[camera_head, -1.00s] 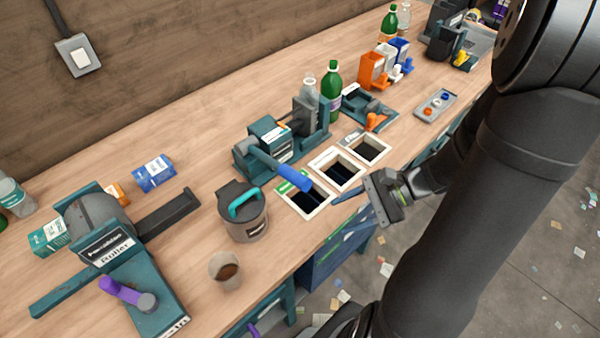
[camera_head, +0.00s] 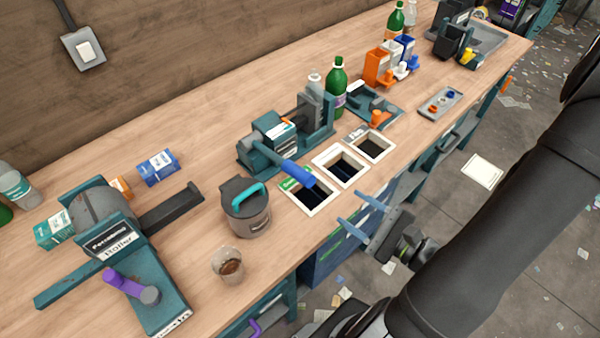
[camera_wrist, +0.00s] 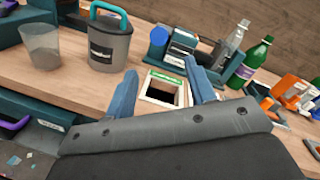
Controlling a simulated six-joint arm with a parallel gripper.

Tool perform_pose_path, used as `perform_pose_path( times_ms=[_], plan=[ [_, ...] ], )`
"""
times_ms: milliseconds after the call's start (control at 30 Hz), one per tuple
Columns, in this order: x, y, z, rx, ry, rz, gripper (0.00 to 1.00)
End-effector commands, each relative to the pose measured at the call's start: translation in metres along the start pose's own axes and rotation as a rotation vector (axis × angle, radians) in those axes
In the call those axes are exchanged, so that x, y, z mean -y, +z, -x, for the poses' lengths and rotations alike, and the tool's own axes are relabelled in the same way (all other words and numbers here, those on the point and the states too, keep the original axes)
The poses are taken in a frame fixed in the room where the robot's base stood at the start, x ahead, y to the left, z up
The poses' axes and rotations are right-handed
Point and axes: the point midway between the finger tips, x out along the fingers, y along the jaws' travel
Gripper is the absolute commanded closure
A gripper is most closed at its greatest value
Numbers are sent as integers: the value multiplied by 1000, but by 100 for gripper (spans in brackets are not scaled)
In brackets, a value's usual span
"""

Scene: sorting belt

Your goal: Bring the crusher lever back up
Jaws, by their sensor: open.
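The crusher (camera_head: 272,142) is a teal machine on the bench behind the square openings. Its lever with the blue grip (camera_head: 299,174) slants down toward the front, its end over the nearest opening. In the wrist view the blue grip end (camera_wrist: 158,40) faces me, and the crusher body (camera_wrist: 182,50) is right of it. My gripper (camera_head: 354,225) is open and empty, out past the bench's front edge, with its blue fingers pointing toward the bench. In the wrist view the fingers (camera_wrist: 160,80) stand apart, with an opening seen between them. The lever is beyond the fingers, not touching them.
Framed openings (camera_head: 340,167) lie in the bench in front of the crusher. A grey canister with teal handle (camera_head: 244,207) and a clear cup (camera_head: 228,265) stand left of the lever. A green bottle (camera_head: 337,88) stands behind right. A roller machine (camera_head: 113,240) is at far left.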

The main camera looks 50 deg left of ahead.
Motion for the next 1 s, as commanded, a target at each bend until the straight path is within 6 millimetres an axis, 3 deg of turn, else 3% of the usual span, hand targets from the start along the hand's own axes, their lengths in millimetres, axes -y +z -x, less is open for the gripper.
perform_pose_path(
  times_ms=[1000],
  plan=[
    [-1, 0, -87, 3, 6, 1, 50]
  ],
)
